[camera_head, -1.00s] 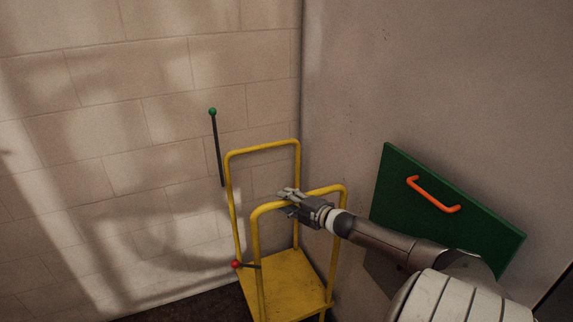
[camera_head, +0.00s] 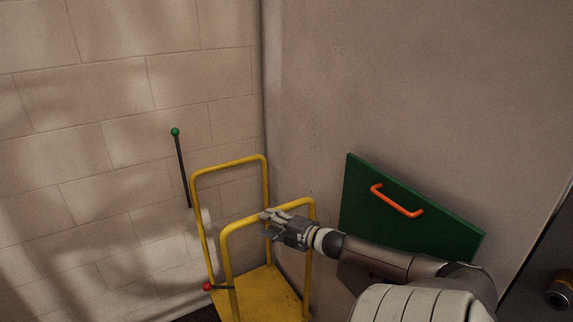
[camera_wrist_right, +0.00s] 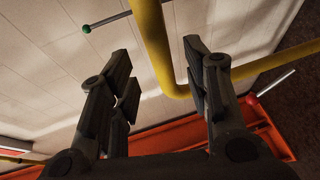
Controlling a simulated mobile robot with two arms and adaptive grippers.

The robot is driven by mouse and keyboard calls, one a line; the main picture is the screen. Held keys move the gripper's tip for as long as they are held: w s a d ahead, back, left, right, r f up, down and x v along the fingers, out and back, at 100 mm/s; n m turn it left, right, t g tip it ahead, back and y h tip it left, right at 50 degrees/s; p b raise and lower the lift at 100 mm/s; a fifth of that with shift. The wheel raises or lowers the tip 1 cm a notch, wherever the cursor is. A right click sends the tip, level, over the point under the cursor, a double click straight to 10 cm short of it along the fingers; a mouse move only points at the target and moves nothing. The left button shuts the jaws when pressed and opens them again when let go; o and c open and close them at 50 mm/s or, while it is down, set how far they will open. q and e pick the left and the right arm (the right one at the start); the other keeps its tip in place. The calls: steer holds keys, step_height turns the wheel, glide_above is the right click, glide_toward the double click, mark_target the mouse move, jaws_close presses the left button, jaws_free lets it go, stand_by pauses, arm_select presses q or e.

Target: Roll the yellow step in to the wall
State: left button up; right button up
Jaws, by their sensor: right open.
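The yellow step (camera_head: 270,296) stands in the corner by the tiled wall (camera_head: 90,150), with two yellow hoop rails above its platform. My right gripper (camera_head: 268,224) is at the top bar of the nearer rail. In the right wrist view, my right gripper (camera_wrist_right: 165,85) has its fingers spread apart, with a yellow rail (camera_wrist_right: 155,45) running down between them and bending right behind the right finger. Whether the fingers touch the rail is unclear. The step's wheels and lower part are out of view. My left gripper is not in view.
A dark rod with a green ball (camera_head: 175,132) stands left of the step. A lever with a red ball (camera_head: 207,286) is at the step's left side. A green panel with an orange handle (camera_head: 397,201) is on the grey wall (camera_head: 400,80) at right.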

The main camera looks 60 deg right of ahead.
steer(key=shift+s+a+r, duration=0.1)
steer(key=shift+s+r, duration=0.1)
steer(key=shift+s, duration=0.75)
steer(key=shift+s+d+r, duration=0.1)
steer(key=shift+s+r, duration=0.05)
steer(key=shift+s, duration=0.85)
steer(key=shift+s+a+r, duration=0.1)
steer(key=shift+s+r, duration=0.1)
steer(key=shift+s, duration=0.75)
